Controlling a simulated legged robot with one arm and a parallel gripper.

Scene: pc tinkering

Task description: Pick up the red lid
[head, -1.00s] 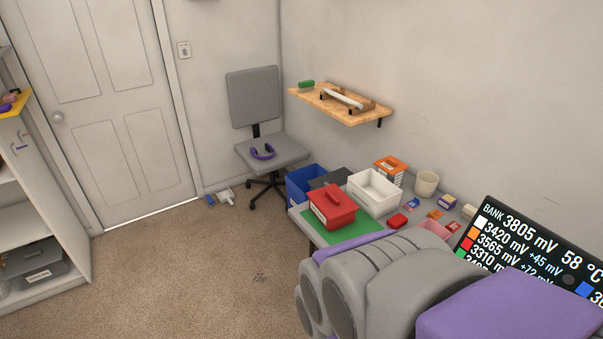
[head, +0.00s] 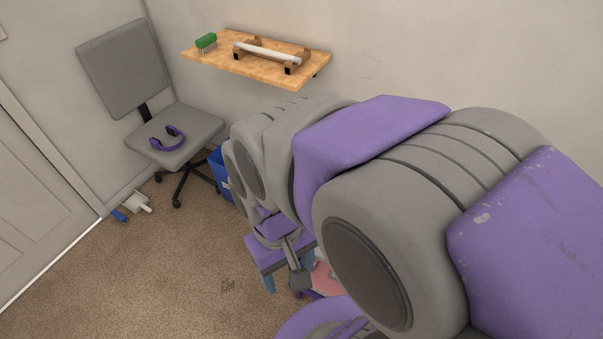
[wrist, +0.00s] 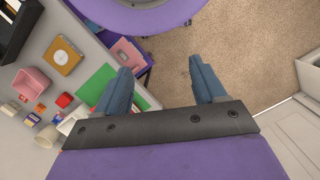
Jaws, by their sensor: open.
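The red lid cannot be made out now. In the head view my arm covers the table where the red box with its red lid stood. My gripper (wrist: 160,73) is open and empty in the wrist view, with its two blue fingers wide apart and carpet between them. It also shows in the head view (head: 290,272), low beside the arm. The green mat (wrist: 97,88) lies left of the left finger, partly hidden by it. A small red object (wrist: 65,100) lies beside the mat.
The wrist view shows a pink container (wrist: 33,83), an orange square item (wrist: 63,56) and a white cup (wrist: 47,137) on the table. In the head view, a wall shelf (head: 215,58) and a grey chair (head: 190,125) stand beyond the arm. Open carpet (head: 150,270) lies left.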

